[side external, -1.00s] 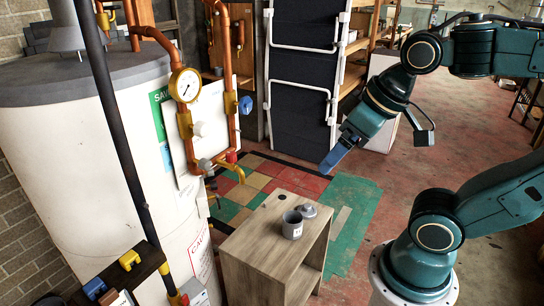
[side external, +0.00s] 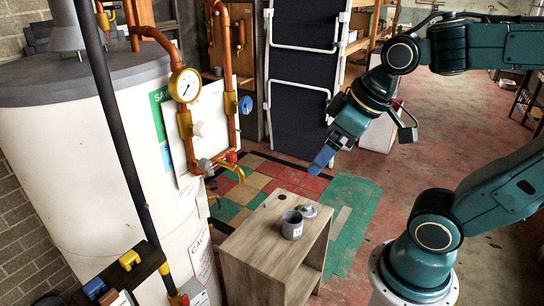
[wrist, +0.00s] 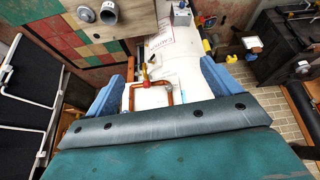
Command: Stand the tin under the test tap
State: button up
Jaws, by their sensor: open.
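The grey tin (side external: 292,226), with a pale label, stands upright on a wooden cabinet; its dark open top shows. It also shows at the top edge of the wrist view (wrist: 109,13). The tap (side external: 206,165), with a red handle (side external: 231,157) beside it, hangs on the copper pipework left of and above the cabinet. The red handle also shows in the wrist view (wrist: 145,72). My gripper (side external: 320,163) is above and behind the tin, apart from it. Its blue fingers are spread and empty in the wrist view (wrist: 162,75).
The cabinet top (side external: 258,232) has free room left of the tin. A small grey lid-like piece (side external: 308,210) lies close behind the tin. A large white tank (side external: 80,170) and a dark slanting pole (side external: 115,120) stand left. A gauge (side external: 185,85) sits on the pipes.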

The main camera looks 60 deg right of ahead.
jog(key=w+d+f+n+y, duration=0.1)
jog(key=w+d+f+n, duration=0.25)
jog(key=w+f, duration=0.55)
jog(key=t+y, duration=0.1)
jog(key=y, duration=0.1)
send_over(289, 221)
jog(key=a, duration=0.2)
notch_tip(289, 221, down, 20)
jog(key=s+d+f, duration=0.1)
jog(key=f, duration=0.3)
jog(key=s+d+f+m+t, duration=0.1)
jog(key=d+f, duration=0.1)
jog(key=f, duration=0.2)
jog(key=s+d+f+t+h, duration=0.1)
jog(key=s+d+f, duration=0.1)
jog(key=f, duration=0.2)
jog(key=shift+d+m, duration=0.15)
jog(key=shift+m, duration=0.2)
jog(key=shift+x, duration=3.75)
jog(key=shift+r, duration=0.1)
jog(key=c, duration=1.3)
jog(key=shift+w+r, duration=0.1)
